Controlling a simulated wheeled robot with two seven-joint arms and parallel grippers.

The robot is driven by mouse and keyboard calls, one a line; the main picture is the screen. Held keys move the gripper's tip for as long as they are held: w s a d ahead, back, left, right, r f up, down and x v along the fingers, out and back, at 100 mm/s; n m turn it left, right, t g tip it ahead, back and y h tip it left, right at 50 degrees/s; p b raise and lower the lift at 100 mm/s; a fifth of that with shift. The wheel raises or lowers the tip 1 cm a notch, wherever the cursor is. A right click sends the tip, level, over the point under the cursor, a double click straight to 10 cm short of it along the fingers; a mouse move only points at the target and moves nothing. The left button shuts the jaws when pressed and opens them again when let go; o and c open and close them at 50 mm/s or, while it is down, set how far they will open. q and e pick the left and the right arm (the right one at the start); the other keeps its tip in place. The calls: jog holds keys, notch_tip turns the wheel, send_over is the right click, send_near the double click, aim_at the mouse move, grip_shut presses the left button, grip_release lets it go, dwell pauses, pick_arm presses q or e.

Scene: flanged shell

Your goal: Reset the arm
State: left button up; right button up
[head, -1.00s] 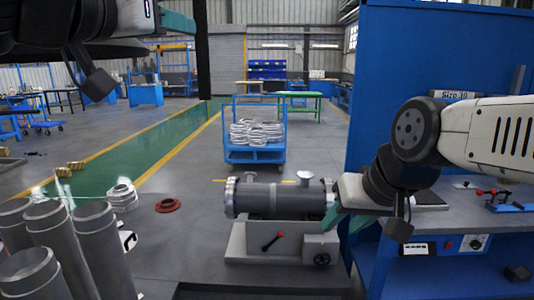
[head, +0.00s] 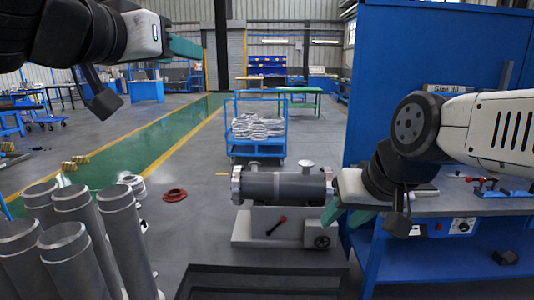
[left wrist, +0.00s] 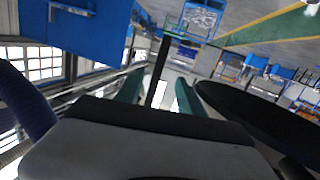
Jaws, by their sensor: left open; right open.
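My left arm comes in at the upper left of the head view, with the green fingers of my left gripper (head: 186,46) raised high and apart from everything. In the left wrist view its two green fingers (left wrist: 157,90) stand apart with nothing between them. My right gripper (head: 345,217) is low at the right, its green fingers open and empty, close to the right end of the flanged shell (head: 285,186). The shell is a dark grey cylinder lying on a light grey stand (head: 280,228) with a red-handled lever. I cannot tell whether the right fingers touch it.
Several grey pipes (head: 85,235) stand at the lower left. A red flange ring (head: 175,195) and pale rings (head: 133,185) lie on the floor. A blue workbench (head: 450,205) is at the right.

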pick_arm(q)
notch_tip(320, 180, down, 28)
jog(key=s+n+g+y, duration=0.1)
jog(key=s+g+y, duration=0.1)
jog(key=g, duration=0.7)
jog(key=shift+s+d+n, duration=0.3)
jog(key=shift+s+d, duration=0.1)
jog(key=shift+d, duration=0.05)
jog(key=shift+s+a+f+g, duration=0.15)
jog(key=shift+s+f+g, duration=0.05)
jog(key=shift+f+g, duration=0.2)
jog(key=shift+c, duration=0.3)
